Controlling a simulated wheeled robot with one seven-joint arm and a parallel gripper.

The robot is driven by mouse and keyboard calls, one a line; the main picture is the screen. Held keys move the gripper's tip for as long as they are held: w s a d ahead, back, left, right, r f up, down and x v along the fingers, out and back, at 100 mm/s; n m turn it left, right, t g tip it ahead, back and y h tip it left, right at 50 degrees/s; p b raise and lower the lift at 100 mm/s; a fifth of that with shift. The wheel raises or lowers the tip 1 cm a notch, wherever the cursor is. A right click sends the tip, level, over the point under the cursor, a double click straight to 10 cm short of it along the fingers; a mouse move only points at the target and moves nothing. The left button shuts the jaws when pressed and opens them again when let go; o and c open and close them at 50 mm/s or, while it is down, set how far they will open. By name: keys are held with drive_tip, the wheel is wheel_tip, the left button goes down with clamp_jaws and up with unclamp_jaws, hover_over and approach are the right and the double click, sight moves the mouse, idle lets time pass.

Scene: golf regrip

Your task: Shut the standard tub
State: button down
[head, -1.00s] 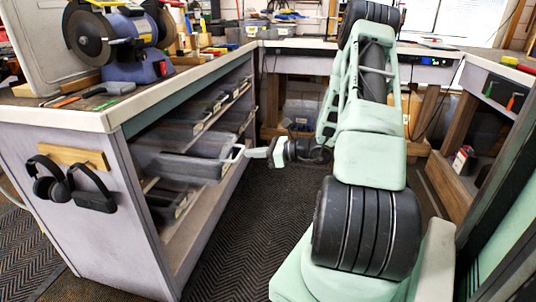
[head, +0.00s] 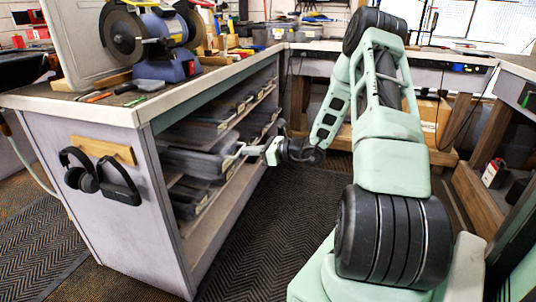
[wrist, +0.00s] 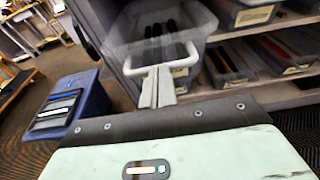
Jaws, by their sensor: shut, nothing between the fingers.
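The standard tub seems to be the clear grey bin (head: 190,163) on the middle shelf of the bench's open side. It sticks out a little past the shelf front, with its pale handle (head: 238,154) facing my arm. In the wrist view the tub (wrist: 130,40) holds several dark, stick-like items, and its white handle (wrist: 188,60) spans its front. My gripper (head: 251,151) is shut and empty, its fingertips at the handle. In the wrist view the shut fingers (wrist: 158,75) meet the handle's middle; I cannot tell whether they touch it.
Other bins (wrist: 285,55) sit on the shelves beside it, some with labels. A blue box (wrist: 68,105) shows at the left of the wrist view. A bench grinder (head: 150,38) stands on the bench top, and headphones (head: 82,170) hang on its end. The dark matted floor (head: 285,215) is clear.

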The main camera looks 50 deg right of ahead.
drive_tip(key=r+x, duration=0.1)
drive_tip(key=x, duration=0.4)
drive_tip(key=r+x, duration=0.1)
drive_tip(key=x, duration=0.4)
drive_tip(key=r+b+x, duration=0.1)
drive_tip(key=x, duration=0.4)
drive_tip(key=shift+w+a+f, duration=0.1)
drive_tip(key=shift+w+a, duration=0.2)
drive_tip(key=shift+w, duration=0.35)
drive_tip(key=shift+w+a, duration=0.1)
drive_tip(key=shift+w, duration=0.15)
drive_tip(key=shift+w+a, duration=0.1)
drive_tip(key=shift+w, duration=0.05)
drive_tip(key=shift+r, duration=0.25)
